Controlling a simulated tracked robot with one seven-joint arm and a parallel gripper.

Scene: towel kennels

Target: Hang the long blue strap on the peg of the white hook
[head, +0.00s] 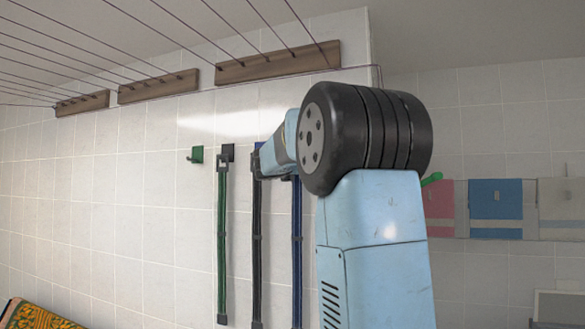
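The long blue strap (297,240) hangs straight down in front of the tiled wall, just left of my arm. Its upper end lies behind my light blue wrist, so I cannot see what holds it. My wrist reaches toward the wall beside the blue hook, and my gripper's fingers are not visible past it. I cannot tell whether they hold the strap. No white hook shows; that part of the wall is covered by my arm.
A green hook (195,155) is empty. A green strap (222,240) hangs from a black hook (228,152), and a dark strap (257,240) hangs at the blue hook (258,147). Wooden line boards (280,64) are above. Towels (496,205) hang at right; an orange patterned cloth (35,316) is lower left.

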